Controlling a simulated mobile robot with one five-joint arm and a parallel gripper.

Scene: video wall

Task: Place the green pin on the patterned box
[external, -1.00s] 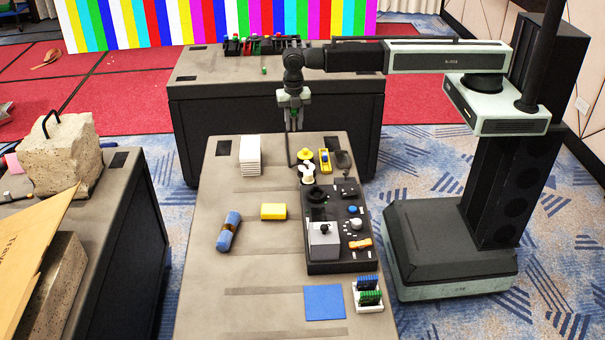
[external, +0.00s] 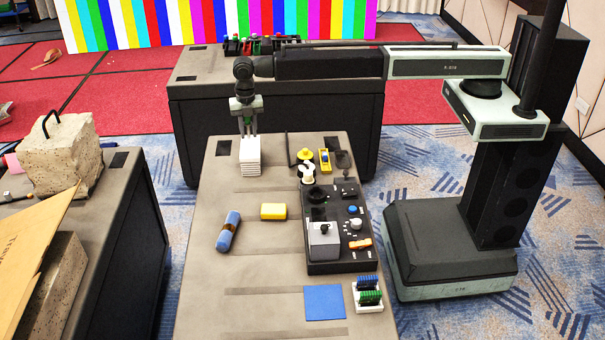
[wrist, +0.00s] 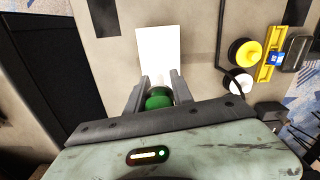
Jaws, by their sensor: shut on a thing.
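My gripper (wrist: 159,90) is shut on the green pin (wrist: 158,98), whose rounded green top shows between the two fingers in the wrist view. In the external view my gripper (external: 248,129) points down above the far left part of the near table, and the pin cannot be made out there. A white box with a ribbed, lined side (external: 250,163) stands on that table right below the gripper. Its plain white top (wrist: 161,50) shows just beyond the fingertips in the wrist view. Whether the pin touches the box cannot be told.
A yellow block (external: 273,211) and a blue roll (external: 228,232) lie nearer the front. A black control panel (external: 338,262), white and yellow spools (external: 305,154) and a cable stand to the right. A blue square (external: 324,303) lies at the front. The table's left side is mostly clear.

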